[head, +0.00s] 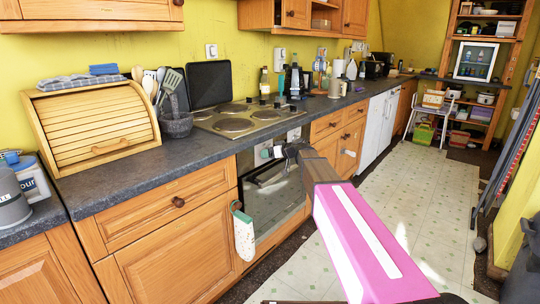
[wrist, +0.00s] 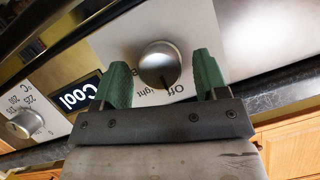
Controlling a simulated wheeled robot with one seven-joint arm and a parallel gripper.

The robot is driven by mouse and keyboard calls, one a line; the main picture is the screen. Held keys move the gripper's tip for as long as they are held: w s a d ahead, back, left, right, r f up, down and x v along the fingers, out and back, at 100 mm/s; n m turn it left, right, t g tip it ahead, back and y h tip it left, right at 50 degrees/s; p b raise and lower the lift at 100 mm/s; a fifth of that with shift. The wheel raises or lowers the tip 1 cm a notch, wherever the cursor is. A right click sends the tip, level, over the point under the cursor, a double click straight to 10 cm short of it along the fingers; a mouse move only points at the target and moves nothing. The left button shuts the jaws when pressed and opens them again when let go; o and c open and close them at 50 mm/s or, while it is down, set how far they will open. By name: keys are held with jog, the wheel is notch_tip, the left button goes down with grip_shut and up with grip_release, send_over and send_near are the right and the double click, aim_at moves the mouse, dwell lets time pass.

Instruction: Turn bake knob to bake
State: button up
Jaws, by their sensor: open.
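The round silver knob (wrist: 157,62) on the oven's control panel shows in the wrist view, with lettering around it. I read "Off" and part of "Light"; a label at its left is mostly hidden. A dark mark on its lower edge points at about "Off". My gripper (wrist: 161,62) is open, with one green finger on each side of the knob and a visible gap to each. In the head view my gripper (head: 272,151) is at the panel of the oven (head: 275,196) and hides much of it.
A second knob (wrist: 27,124) with temperature numbers and a dark "Cool" label (wrist: 80,92) are on the left in the wrist view. A hob (head: 235,123) is set in the counter above the oven. A mitt (head: 243,234) hangs beside the oven. Open floor (head: 400,195) lies to the right.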

jog(key=c, duration=0.9)
jog(key=shift+c, duration=0.2)
jog(key=m+y, duration=0.2)
jog(key=m, duration=0.2)
jog(key=m+g+y, duration=0.1)
jog(key=m+y, duration=0.1)
jog(key=m, duration=0.3)
jog(key=m+g+y, duration=0.1)
jog(key=m+y, duration=0.1)
jog(key=m, duration=0.3)
jog(key=shift+w+d+f+y, duration=0.2)
jog(key=shift+f+y, duration=0.1)
jog(key=shift+f, duration=0.1)
jog(key=shift+m, duration=0.3)
